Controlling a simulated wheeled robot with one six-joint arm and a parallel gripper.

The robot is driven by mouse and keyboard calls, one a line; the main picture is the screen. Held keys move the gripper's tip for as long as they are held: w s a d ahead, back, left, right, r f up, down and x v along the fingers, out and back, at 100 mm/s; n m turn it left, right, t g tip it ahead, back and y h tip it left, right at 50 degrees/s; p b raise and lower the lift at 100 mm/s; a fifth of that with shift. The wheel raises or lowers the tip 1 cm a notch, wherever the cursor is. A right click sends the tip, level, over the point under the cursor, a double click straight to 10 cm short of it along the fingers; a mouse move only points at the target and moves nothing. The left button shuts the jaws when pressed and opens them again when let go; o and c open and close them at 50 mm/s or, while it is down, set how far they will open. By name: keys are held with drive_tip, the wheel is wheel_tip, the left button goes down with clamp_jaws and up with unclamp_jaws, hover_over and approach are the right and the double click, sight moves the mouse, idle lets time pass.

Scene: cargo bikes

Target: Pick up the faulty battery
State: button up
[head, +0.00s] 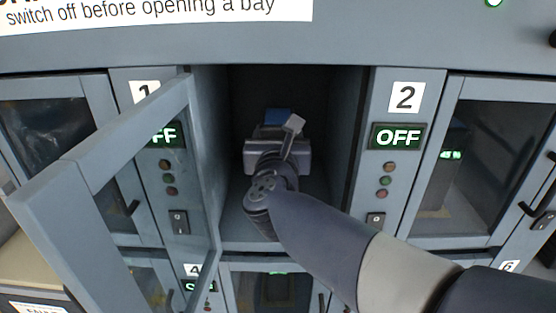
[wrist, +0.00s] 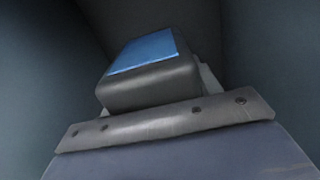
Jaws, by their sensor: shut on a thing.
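The battery, a dark grey block with a blue top (head: 278,116), is inside the open bay in the middle of the cabinet. It shows larger in the wrist view (wrist: 150,78), against the dark bay walls. My gripper (head: 277,148) is inside the bay, in front of the battery, and is shut on it. In the wrist view my gripper (wrist: 165,124) shows as a wide grey bar across the near side of the battery. The fingertips and the battery's lower part are hidden. No fault mark on the battery is visible.
The bay's framed door (head: 95,150) stands open at the left, close to my arm. Panels marked 1 (head: 144,92) and 2 (head: 405,97) flank the bay; the right display (head: 398,137) reads OFF. Another battery (head: 445,165) with green lights sits behind the right door.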

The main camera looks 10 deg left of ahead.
clamp_jaws()
drive_tip(key=shift+r, duration=0.2)
idle(0.3)
